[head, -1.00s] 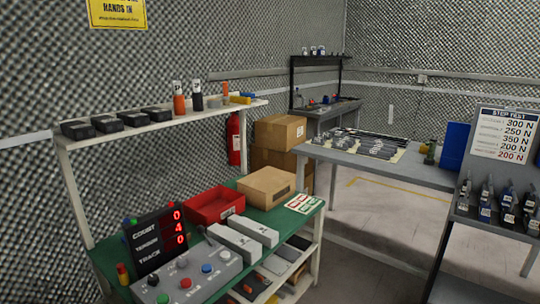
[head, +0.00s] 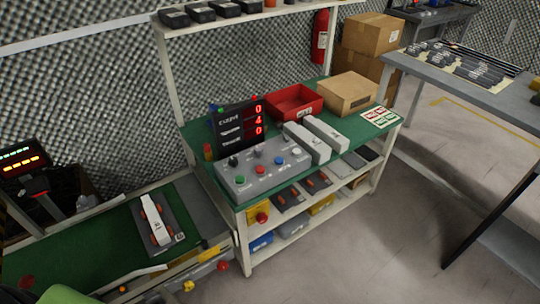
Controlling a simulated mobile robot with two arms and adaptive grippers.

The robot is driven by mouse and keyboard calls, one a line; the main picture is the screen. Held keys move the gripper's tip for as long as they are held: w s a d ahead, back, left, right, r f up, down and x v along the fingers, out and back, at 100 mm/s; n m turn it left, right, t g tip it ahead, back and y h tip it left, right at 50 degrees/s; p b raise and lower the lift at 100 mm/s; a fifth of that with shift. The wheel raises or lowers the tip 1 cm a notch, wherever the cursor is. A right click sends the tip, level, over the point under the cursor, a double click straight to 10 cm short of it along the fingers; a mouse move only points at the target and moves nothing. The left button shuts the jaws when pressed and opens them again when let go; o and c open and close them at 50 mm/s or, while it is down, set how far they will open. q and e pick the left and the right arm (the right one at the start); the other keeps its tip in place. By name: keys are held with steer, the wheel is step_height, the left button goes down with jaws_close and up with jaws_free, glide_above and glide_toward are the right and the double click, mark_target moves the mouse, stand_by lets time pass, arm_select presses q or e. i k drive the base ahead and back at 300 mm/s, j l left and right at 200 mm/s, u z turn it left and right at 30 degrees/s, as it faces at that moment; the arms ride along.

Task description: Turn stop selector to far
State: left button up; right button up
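A grey control box (head: 262,172) stands on the green bench top in the head view. It carries a green button, a blue button, a red button and dark knobs. A dark knob (head: 257,152) and another dark knob (head: 233,161) sit along its back part. Which one is the stop selector, and where it points, is too small to tell. A black display (head: 240,127) with red digits 0, 4, 0 stands behind the box. Neither of my grippers is in view.
A red bin (head: 293,103), a cardboard box (head: 349,91) and two pale grey blocks (head: 315,140) share the bench. A lower green surface (head: 105,250) with a white and orange part lies at left. Floor (head: 370,235) in front is clear.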

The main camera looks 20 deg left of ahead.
mark_target(258, 150)
steer(key=i+l+u, duration=0.1)
steer(key=u, duration=0.4)
steer(key=i+l+u, duration=0.15)
steer(key=u, duration=0.35)
steer(key=i+l+u, duration=0.1)
steer(key=l+u, duration=0.15)
steer(key=u, duration=0.2)
steer(key=l+u, duration=0.25)
steer(key=u, duration=0.25)
steer(key=i, duration=0.05)
